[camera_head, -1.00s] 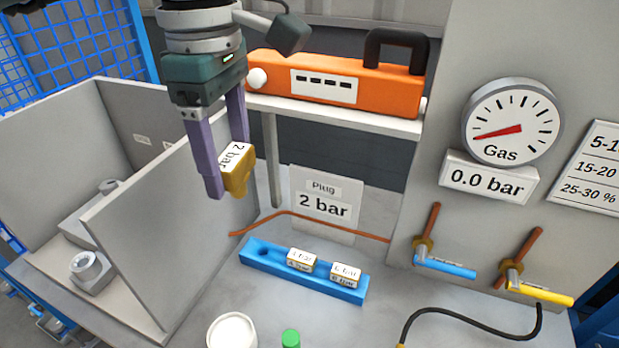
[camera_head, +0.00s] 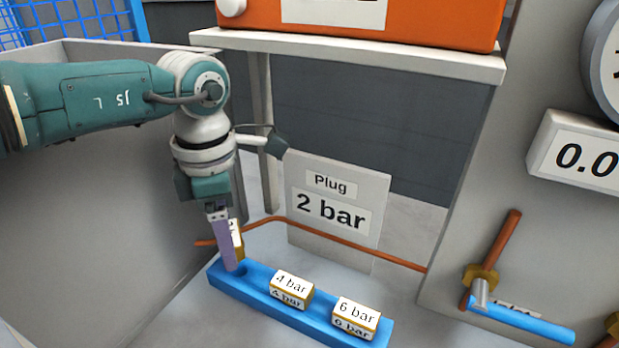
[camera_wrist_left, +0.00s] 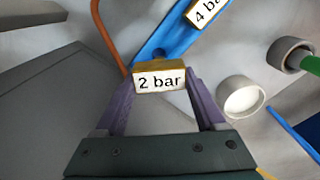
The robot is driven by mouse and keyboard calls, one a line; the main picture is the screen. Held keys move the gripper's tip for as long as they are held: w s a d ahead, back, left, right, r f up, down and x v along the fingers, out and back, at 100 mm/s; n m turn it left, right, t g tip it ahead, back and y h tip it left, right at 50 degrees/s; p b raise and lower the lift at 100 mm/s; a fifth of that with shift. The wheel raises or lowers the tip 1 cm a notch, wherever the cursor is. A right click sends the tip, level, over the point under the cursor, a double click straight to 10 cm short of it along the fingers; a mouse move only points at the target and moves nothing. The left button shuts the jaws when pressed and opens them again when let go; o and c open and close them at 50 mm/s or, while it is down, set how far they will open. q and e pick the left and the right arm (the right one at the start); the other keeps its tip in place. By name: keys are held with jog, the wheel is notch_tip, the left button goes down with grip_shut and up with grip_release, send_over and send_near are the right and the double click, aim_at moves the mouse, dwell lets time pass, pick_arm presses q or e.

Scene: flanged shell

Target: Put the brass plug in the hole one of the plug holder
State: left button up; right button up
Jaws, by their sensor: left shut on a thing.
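The brass plug (camera_head: 237,240), with a white label, is between the purple fingers of my left gripper (camera_head: 230,245). In the left wrist view the plug (camera_wrist_left: 160,77) reads "2 bar" and my left gripper (camera_wrist_left: 160,95) is shut on it. The blue plug holder (camera_head: 255,298) lies below. The plug is close above its left end, where the empty hole (camera_head: 238,271) partly shows beside the finger. I cannot tell whether the plug touches the holder. The 4 bar plug (camera_head: 291,289) and the 6 bar plug (camera_head: 356,317) sit in the other places. My right gripper is not in view.
A "Plug 2 bar" sign (camera_head: 336,210) stands behind the holder, with a copper pipe (camera_head: 330,245) running in front. A shelf (camera_head: 380,58) with an orange case is above. A grey panel (camera_head: 110,220) stands left. A white cup (camera_wrist_left: 240,96) shows in the left wrist view.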

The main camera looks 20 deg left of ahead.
pick_arm(q)
jog(key=shift+w+f+b, duration=0.1)
jog(key=shift+f+b, duration=1.9)
jog(key=shift+f, duration=0.5)
jog(key=shift+f, duration=0.1)
jog(key=o, duration=1.6)
jog(key=shift+r+p, duration=0.7)
jog(key=shift+r, duration=0.05)
notch_tip(320, 180, up, 12)
jog(key=p, duration=1)
jog(key=shift+f, duration=0.1)
